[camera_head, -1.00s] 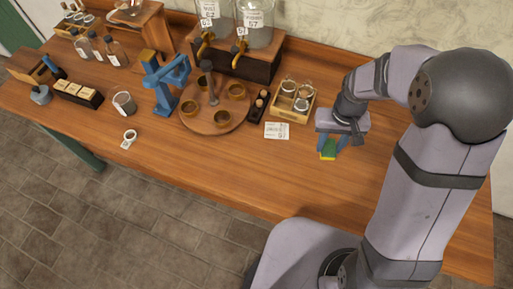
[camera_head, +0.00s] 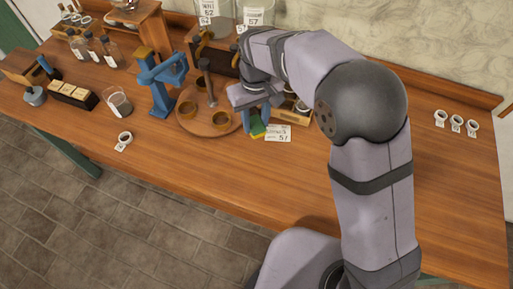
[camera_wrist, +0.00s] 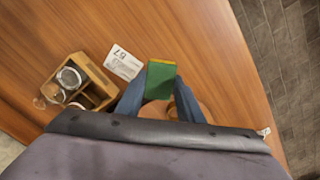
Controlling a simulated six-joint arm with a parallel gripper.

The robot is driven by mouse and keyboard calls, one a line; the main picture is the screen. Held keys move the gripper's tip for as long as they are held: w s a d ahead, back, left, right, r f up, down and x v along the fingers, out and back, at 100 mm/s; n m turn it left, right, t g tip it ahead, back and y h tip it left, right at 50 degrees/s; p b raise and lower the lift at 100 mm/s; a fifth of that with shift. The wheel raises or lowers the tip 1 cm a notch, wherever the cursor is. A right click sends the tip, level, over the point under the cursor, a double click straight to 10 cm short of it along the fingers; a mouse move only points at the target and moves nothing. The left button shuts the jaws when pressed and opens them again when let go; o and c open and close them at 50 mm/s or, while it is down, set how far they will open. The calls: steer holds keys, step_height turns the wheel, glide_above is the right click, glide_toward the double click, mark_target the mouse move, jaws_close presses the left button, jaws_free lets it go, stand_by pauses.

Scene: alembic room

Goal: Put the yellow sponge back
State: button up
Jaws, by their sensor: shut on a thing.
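The sponge (camera_head: 258,130) is yellow with a green side. It is in my gripper (camera_head: 256,122), whose blue fingers are shut on it. In the wrist view the sponge (camera_wrist: 160,79) shows mostly its green face, with a thin yellow edge at the top, between the two fingers (camera_wrist: 159,98). In the head view it is beside the right edge of the round wooden tray (camera_head: 192,125), next to the white card (camera_head: 279,134). I cannot tell its exact height above the table.
The tray holds small brown cups (camera_head: 221,119). A wooden crate with jars (camera_wrist: 93,89) stands near the card and is partly hidden by my arm in the head view. A blue press (camera_head: 160,80) stands left of the tray. White ring-shaped items (camera_head: 456,123) lie at right.

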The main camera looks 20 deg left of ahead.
steer(key=shift+s+d, duration=0.15)
steer(key=shift+d, duration=0.05)
steer(key=shift+f, duration=0.3)
steer(key=shift+f+p, duration=1.5)
steer(key=shift+f, duration=3.2)
steer(key=shift+f, duration=0.2)
steer(key=o, duration=1)
steer(key=shift+r, duration=0.1)
